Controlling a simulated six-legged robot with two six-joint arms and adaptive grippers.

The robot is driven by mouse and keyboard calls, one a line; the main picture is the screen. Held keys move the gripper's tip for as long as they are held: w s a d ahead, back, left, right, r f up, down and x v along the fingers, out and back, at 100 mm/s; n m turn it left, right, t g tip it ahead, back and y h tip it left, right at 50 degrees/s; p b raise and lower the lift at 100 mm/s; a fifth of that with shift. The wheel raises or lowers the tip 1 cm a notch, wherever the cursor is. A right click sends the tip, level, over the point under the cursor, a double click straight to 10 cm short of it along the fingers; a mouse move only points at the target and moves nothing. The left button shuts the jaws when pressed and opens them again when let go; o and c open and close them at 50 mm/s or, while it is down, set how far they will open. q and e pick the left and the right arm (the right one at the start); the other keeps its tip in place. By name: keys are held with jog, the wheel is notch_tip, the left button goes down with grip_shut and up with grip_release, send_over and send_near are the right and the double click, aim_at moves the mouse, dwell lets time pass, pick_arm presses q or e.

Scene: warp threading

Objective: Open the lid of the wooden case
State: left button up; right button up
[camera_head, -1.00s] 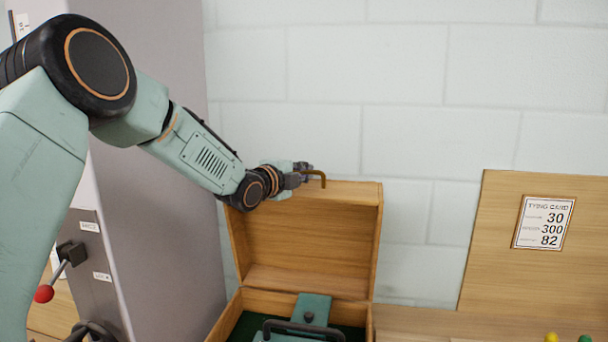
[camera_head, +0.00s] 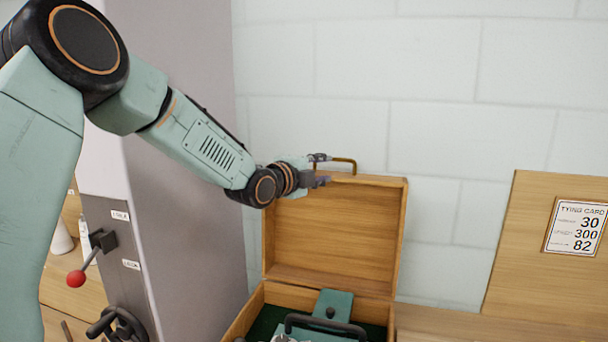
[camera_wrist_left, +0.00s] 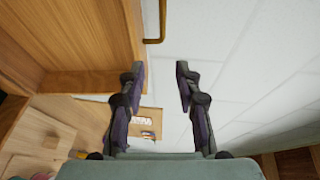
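The wooden case (camera_head: 252,312) stands at the bottom centre of the head view. Its lid (camera_head: 335,232) is raised and stands about upright against the wall side; it also shows in the left wrist view (camera_wrist_left: 75,35). A brass handle (camera_head: 343,160) sits on the lid's top edge, and part of it shows in the left wrist view (camera_wrist_left: 157,38). My left gripper (camera_head: 321,170) is at the lid's upper left, beside the handle. In the left wrist view its fingers (camera_wrist_left: 160,72) are apart with nothing between them.
A grey cabinet (camera_head: 185,180) with a red-knobbed lever (camera_head: 76,278) stands left of the case. A wooden board with a tying card (camera_head: 576,228) stands at right. A pale block wall is behind.

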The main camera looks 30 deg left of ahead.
pick_arm(q)
jog(key=s, duration=0.8)
jog(key=shift+s+a+r, duration=0.15)
jog(key=shift+a+r, duration=0.25)
jog(key=shift+r, duration=0.05)
